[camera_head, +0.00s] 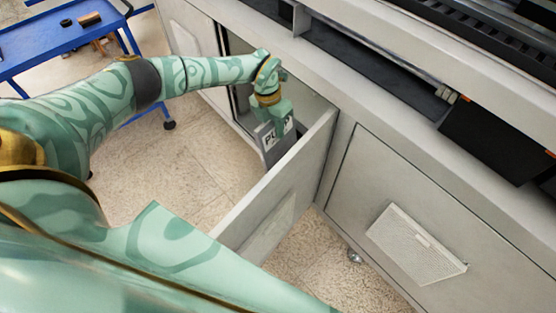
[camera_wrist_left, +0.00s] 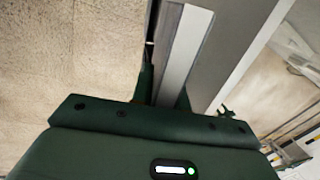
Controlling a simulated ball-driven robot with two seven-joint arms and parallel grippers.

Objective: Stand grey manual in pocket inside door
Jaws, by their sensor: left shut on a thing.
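The grey manual (camera_head: 270,150) has a white label with dark letters, partly covered. My left gripper (camera_head: 275,112) is shut on its upper end and holds it roughly upright. It is on the inner side of the open cabinet door (camera_head: 285,185), close to the door. In the left wrist view the manual (camera_wrist_left: 185,50) shows edge-on as a pale strip with grey sides between the fingers (camera_wrist_left: 165,95). The door hides the manual's lower end, and I cannot make out the pocket or whether the manual is in it. My right gripper is not in view.
The open cabinet (camera_head: 235,50) lies behind my left gripper. A closed door with a vent (camera_head: 415,243) is at the right. A blue cart (camera_head: 55,35) with small items stands at the upper left. Tiled floor (camera_head: 160,160) is free left of the door.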

